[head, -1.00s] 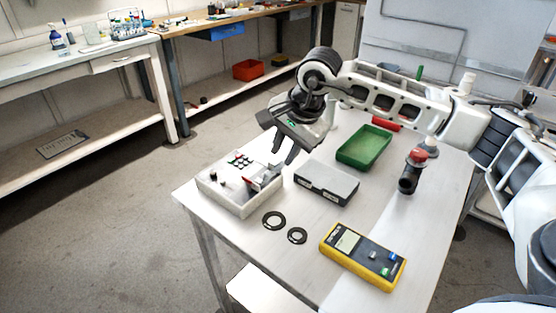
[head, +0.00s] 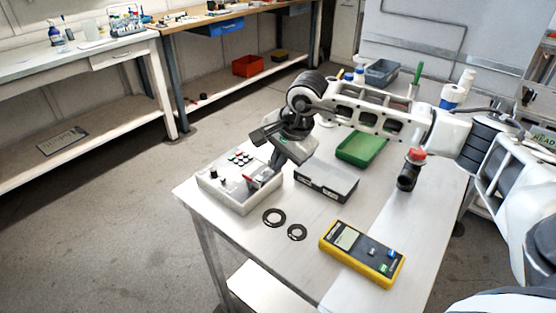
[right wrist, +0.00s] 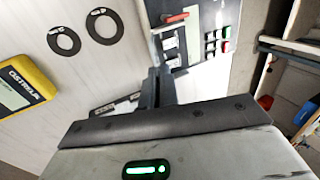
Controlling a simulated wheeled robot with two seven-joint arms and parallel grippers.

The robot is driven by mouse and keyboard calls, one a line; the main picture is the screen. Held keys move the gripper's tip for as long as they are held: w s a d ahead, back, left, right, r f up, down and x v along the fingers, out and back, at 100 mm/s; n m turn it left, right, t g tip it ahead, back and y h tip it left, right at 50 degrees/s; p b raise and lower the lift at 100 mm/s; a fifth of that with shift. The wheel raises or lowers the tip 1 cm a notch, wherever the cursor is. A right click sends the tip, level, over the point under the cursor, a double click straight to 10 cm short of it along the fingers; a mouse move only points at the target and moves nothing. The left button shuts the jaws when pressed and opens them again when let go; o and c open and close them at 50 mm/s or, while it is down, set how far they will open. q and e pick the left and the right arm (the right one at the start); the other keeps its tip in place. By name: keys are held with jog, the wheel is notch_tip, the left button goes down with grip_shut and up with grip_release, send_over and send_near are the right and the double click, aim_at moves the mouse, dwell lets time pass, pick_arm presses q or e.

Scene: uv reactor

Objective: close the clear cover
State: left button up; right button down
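The right wrist view also shows this red lever (right wrist: 176,18). I cannot clearly make out a clear cover; its outline and angle do not show. My right gripper (head: 275,163) points down above the box's right rear edge. In the right wrist view its dark fingers (right wrist: 159,85) lie close together, shut, with nothing seen between them. Contact with the box cannot be told. My left gripper is not in view.
A grey case (head: 326,183) stands right of the box. A green tray (head: 362,149), a red-topped dark cylinder (head: 408,175) and a yellow meter (head: 362,254) lie farther right. Two black rings (head: 274,218) lie in front.

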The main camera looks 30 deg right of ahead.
aim_at(272, 173)
jog(key=shift+w+a+r, duration=0.1)
jog(key=shift+w+r+g, duration=0.1)
jog(key=shift+g, duration=0.3)
jog(key=shift+w+a+r+g+h+p, duration=0.15)
jog(key=shift+w+g+h+p, duration=0.15)
jog(key=shift+g+p, duration=0.25)
jog(key=shift+w+a+g+h, duration=0.15)
jog(key=shift+w+g+h, duration=0.3)
jog(key=shift+g, duration=0.5)
jog(key=shift+w+a+g+h, duration=0.1)
jog(key=shift+w+g+h, duration=0.25)
jog(key=shift+g, duration=0.55)
jog(key=shift+w+f+g+b, duration=0.2)
jog(key=shift+g+b, duration=0.2)
jog(key=shift+b, duration=0.05)
jog(key=shift+a, duration=0.1)
